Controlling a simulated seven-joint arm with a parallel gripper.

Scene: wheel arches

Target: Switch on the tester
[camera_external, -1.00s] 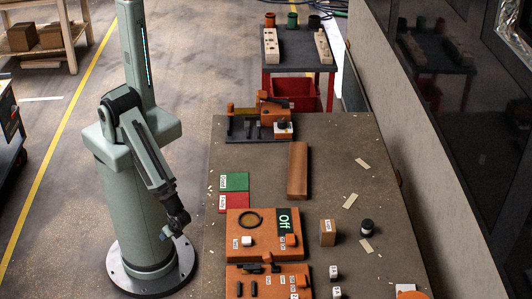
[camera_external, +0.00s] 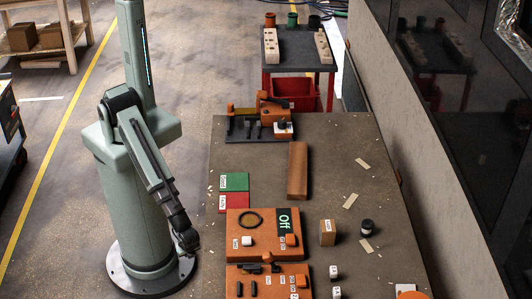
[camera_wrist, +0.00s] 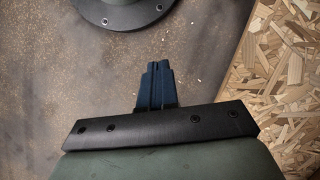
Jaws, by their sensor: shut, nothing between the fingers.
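The tester seems to be the orange box (camera_external: 266,238) near the front left of the table in the external view. It carries a dark panel reading "Off" (camera_external: 284,221), a dark ring (camera_external: 250,219), a white block (camera_external: 246,241) and a small orange part (camera_external: 291,240) with a label too small to read. My gripper (camera_external: 190,243) is left of the box, off the table's left edge, and apart from it. In the wrist view its dark fingers (camera_wrist: 158,72) are together and empty, with the floor behind them. The tester does not show in the wrist view.
A second orange box (camera_external: 266,282) with dark parts sits just in front. Green (camera_external: 234,182) and red (camera_external: 232,202) plates lie behind. A brown block (camera_external: 297,170), a small wooden box (camera_external: 327,232) and a dark jar (camera_external: 367,227) stand on the table. Its right rear is mostly clear.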

